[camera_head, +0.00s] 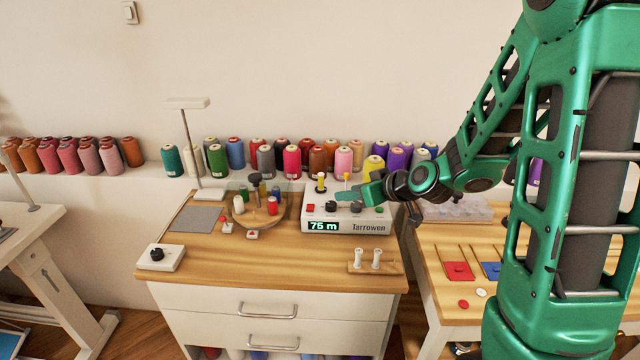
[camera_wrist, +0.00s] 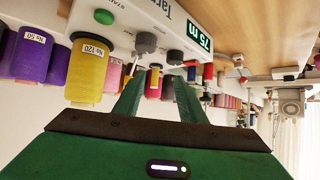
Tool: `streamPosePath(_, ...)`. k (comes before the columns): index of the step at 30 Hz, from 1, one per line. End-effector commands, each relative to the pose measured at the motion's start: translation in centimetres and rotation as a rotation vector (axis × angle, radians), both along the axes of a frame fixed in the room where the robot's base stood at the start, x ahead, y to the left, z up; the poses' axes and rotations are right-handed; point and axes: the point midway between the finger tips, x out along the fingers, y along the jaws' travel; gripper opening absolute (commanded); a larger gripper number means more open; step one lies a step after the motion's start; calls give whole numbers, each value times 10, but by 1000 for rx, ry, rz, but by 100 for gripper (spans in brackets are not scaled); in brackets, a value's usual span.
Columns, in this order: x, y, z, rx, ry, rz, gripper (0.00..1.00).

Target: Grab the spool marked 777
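I cannot read 777 on any spool in either view. In the wrist view, which is upside down, the yellow spool (camera_wrist: 87,72) is labelled No 120 and a purple spool (camera_wrist: 34,56) is labelled No 50. My gripper (camera_head: 374,192) is at the right end of the Tarrowen machine (camera_head: 345,226). Its fingers (camera_wrist: 158,82) are apart, with nothing visibly held between them.
The machine's display (camera_head: 323,225) reads 75 m. Left of it are a round wooden holder (camera_head: 246,216) with small spools and a lamp (camera_head: 190,140).

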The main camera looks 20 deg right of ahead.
Motion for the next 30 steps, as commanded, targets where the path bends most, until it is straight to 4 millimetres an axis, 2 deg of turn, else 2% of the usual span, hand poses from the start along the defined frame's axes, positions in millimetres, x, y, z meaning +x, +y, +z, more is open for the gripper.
streamPosePath(3,22,10,1,23,-95,-3,37)
streamPosePath(9,41,15,6,39,-178,-19,37)
streamPosePath(18,77,29,-9,39,-186,-18,37)
streamPosePath(26,93,34,-14,39,-186,-20,37)
streamPosePath(30,110,40,-19,38,-185,-18,37)
